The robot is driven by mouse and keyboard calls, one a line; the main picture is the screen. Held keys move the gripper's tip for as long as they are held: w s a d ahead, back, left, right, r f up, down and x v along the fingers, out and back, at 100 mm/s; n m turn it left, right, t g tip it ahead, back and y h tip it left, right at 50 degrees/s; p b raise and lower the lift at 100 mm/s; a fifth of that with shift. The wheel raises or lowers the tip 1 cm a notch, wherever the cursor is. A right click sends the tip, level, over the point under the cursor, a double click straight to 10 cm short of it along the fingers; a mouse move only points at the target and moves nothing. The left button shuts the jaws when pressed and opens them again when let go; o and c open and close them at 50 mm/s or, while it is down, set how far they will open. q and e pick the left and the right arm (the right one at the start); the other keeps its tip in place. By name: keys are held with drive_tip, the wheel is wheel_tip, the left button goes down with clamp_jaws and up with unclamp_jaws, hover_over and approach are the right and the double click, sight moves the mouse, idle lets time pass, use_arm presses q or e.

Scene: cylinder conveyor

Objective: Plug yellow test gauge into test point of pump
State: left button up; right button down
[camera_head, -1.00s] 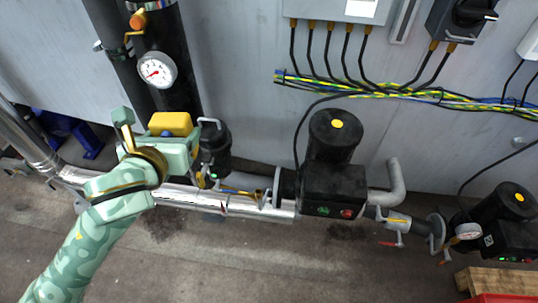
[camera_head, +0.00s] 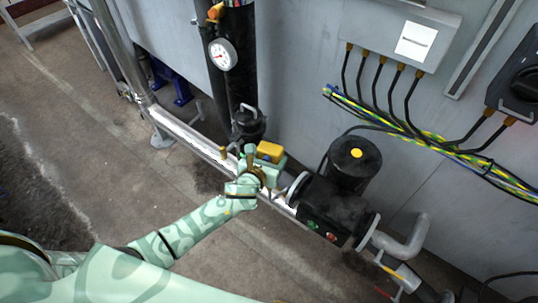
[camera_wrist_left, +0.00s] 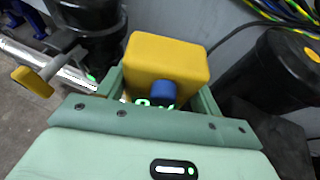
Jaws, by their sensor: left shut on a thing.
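The yellow test gauge (camera_head: 270,152) is a small yellow box in my left gripper (camera_head: 262,168). In the left wrist view the gauge (camera_wrist_left: 165,58) sits between the two green fingers (camera_wrist_left: 160,95), with a blue round part on its near side. The nearer black pump (camera_head: 335,195), with a yellow dot on its round top, stands just right of the gripper. Its motor also shows at the right of the wrist view (camera_wrist_left: 288,65). Gauge and pump look apart. I cannot make out the pump's test point. My right gripper is not in view.
A silver pipe (camera_head: 190,137) runs under my left gripper to the pump. A black valve body (camera_head: 247,122) and a thick black pipe with a white dial (camera_head: 223,54) stand behind. A yellow-handled lever (camera_wrist_left: 30,80) lies left in the wrist view. Floor at left is clear.

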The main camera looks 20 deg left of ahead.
use_arm(q)
drive_tip(key=shift+d, duration=0.15)
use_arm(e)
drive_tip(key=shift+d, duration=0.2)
